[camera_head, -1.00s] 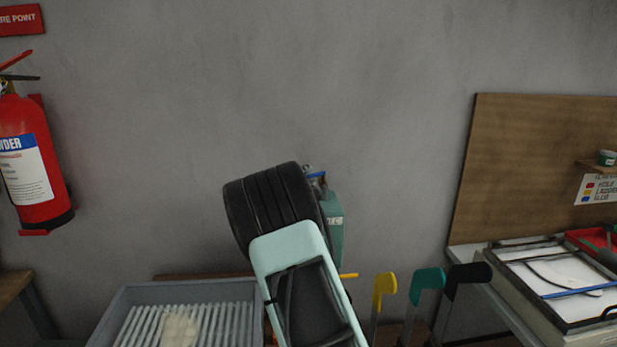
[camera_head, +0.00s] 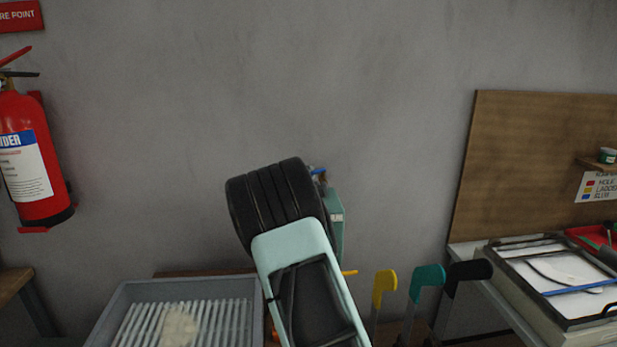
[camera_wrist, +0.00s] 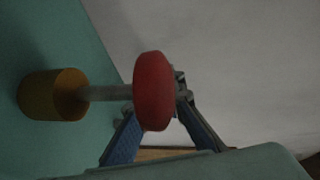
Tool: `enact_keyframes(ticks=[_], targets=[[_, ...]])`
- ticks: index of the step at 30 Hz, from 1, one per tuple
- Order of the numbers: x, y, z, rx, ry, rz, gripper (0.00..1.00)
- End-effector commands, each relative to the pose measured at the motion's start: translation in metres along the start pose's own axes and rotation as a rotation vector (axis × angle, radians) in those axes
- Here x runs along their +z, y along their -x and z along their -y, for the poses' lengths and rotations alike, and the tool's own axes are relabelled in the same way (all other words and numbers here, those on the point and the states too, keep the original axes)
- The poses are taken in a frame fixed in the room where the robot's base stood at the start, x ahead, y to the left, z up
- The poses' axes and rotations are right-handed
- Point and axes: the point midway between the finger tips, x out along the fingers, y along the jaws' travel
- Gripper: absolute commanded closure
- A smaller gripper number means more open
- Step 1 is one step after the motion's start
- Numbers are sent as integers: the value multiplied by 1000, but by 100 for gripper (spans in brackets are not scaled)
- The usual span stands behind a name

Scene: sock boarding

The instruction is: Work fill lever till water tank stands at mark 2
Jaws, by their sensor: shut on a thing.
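The fill lever shows in the wrist view as a red knob (camera_wrist: 153,92) on a grey rod that comes out of a brass hub (camera_wrist: 54,95). The hub sits on a teal panel (camera_wrist: 50,35), which looks like the side of the water tank. My gripper (camera_wrist: 158,102) has its blue-padded fingers at the knob, one on each side, and is shut on it; the exact contact is partly hidden behind the knob. In the head view the teal tank (camera_head: 337,228) is mostly hidden behind my arm. No level or mark can be read.
A grey tray with a ribbed floor (camera_head: 268,310) stands left of my arm. Yellow (camera_head: 385,283), teal (camera_head: 428,278) and black (camera_head: 470,272) handles stand to the right. A fire extinguisher (camera_head: 30,165) hangs at far left.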

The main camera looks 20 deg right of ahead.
Motion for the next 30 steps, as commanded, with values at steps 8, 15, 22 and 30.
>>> enact_keyframes(ticks=[8,15,22,30], targets=[[-2,0,-3,-17,3,66,100],[-5,2,-3,-26,11,122,100],[-7,3,-3,-33,15,175,100],[-11,6,-1,-43,28,227,100]])
